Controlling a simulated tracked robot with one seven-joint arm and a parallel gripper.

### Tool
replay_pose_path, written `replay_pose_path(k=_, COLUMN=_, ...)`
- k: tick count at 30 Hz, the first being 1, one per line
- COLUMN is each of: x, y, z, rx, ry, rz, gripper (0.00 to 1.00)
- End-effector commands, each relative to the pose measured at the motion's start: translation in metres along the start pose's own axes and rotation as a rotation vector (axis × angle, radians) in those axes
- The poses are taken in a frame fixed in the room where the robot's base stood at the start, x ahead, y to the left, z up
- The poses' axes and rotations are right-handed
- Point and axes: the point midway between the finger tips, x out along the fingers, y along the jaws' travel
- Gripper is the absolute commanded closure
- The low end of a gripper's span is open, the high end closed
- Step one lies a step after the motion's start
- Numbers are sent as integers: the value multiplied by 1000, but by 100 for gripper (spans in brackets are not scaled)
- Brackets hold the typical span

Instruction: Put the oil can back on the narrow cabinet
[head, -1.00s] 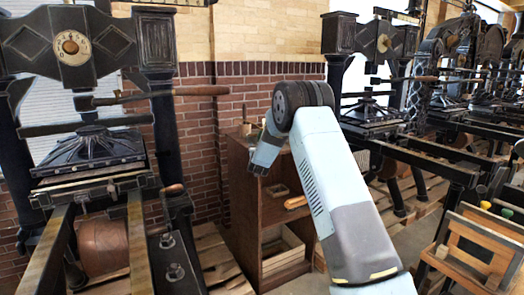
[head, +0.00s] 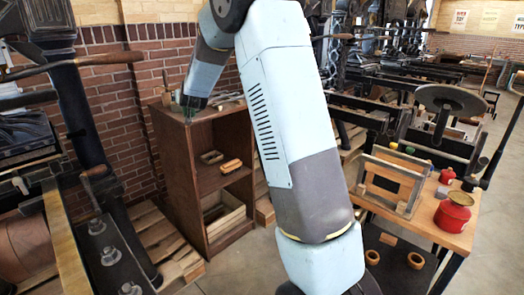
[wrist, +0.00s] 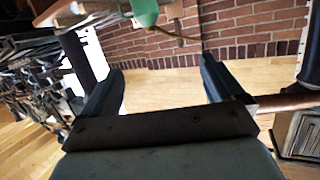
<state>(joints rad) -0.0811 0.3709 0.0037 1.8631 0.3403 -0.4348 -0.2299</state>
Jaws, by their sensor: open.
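The narrow cabinet (head: 170,150) is a brown wooden case with open shelves, left of centre in the head view. The end of my arm reaches down over its top. In the wrist view a green body with a thin spout, the oil can (wrist: 145,11), is cut off by the top edge. My gripper (wrist: 162,68) is open, with nothing between its two dark fingers. The can appears beyond the fingertips, apart from them. Its base is out of view.
A hand press (head: 50,150) stands left of the cabinet, its wooden-handled bar reaching towards it. A brick wall (head: 115,95) is behind. At right, a wooden table (head: 465,238) carries a red can (head: 453,212) and a wooden frame (head: 392,185). Pallets (head: 165,245) lie by the cabinet.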

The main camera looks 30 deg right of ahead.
Motion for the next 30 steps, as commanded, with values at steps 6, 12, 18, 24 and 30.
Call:
replay_pose_path(k=6, x=-62, y=2, z=-18, rx=-1, ry=-91, rz=-42, gripper=5)
replay_pose_path(k=12, x=-120, y=6, z=-24, rx=-7, ry=-181, rz=-73, gripper=5)
replay_pose_path(k=18, x=-180, y=12, z=-23, rx=-13, ry=-271, rz=-98, gripper=5)
replay_pose_path(k=24, x=-242, y=19, z=-15, rx=-27, ry=-361, rz=-106, gripper=5)
replay_pose_path(k=30, x=-305, y=27, z=0, rx=-40, ry=-454, rz=-110, gripper=5)
